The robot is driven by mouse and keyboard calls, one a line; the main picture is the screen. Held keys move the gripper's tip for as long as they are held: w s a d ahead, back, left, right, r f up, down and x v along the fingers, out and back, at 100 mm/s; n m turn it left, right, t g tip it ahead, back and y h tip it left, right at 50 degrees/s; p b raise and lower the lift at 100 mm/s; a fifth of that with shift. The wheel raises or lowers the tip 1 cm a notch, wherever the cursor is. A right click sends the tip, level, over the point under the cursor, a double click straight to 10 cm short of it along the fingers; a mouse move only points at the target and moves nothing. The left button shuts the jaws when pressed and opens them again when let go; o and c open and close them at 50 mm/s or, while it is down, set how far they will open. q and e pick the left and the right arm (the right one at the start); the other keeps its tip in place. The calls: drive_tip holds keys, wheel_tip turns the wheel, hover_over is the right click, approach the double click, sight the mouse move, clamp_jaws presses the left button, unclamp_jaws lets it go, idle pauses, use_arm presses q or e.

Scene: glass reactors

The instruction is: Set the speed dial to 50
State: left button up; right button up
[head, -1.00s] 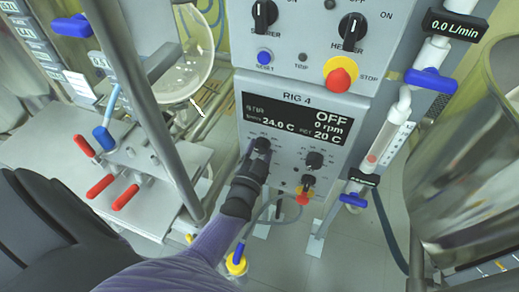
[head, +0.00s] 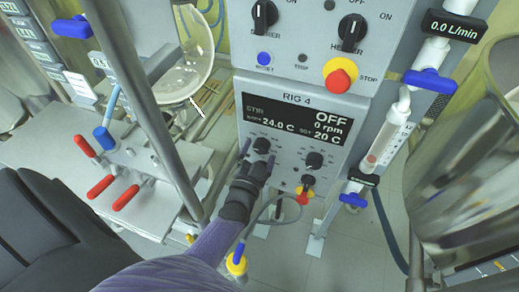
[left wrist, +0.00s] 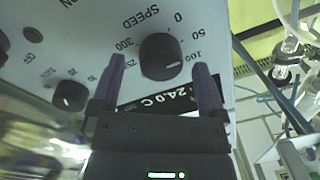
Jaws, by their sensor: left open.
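The speed dial (head: 262,145) is a black knob on the panel of the grey RIG 4 unit, below its display (head: 297,119). In the left wrist view the dial (left wrist: 160,57) shows clearly, with SPEED and marks such as 0, 50, 100 and 300 around it. A pale line shows on its lower part; I cannot tell its exact reading. The display reads OFF, 0 rpm and 24.0 C. My left gripper (head: 257,158) is open, just below and in front of the dial, its fingers apart on either side. My right gripper is not in view.
A second black knob (head: 314,160) sits right of the dial, above a red and yellow button (head: 304,197). A red stop button (head: 338,78) is higher up. A metal post (head: 148,110) and a glass vessel (head: 184,70) stand left; a flow tube (head: 388,140) is right.

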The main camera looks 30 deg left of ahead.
use_arm(q)
drive_tip(key=p+v, duration=0.1)
drive_tip(key=v, duration=0.8)
drive_tip(key=shift+p, duration=0.4)
drive_tip(key=s+d+f+g+h, duration=0.3)
drive_tip(key=s+f+g, duration=0.3)
drive_tip(key=s+f, duration=0.3)
drive_tip(key=s+d+f+g+h, duration=0.25)
drive_tip(key=s+f+g, duration=0.35)
drive_tip(key=f, duration=0.5)
drive_tip(key=s+f+g, duration=0.1)
drive_tip(key=s+g, duration=0.1)
drive_tip(key=s, duration=0.5)
drive_tip(key=s+a+f+n+g, duration=0.1)
drive_tip(key=s+f+g, duration=0.1)
drive_tip(key=s, duration=0.5)
drive_tip(key=shift+a+f+g+y, duration=0.3)
drive_tip(key=shift+g+y, duration=0.15)
drive_tip(key=shift+g, duration=0.25)
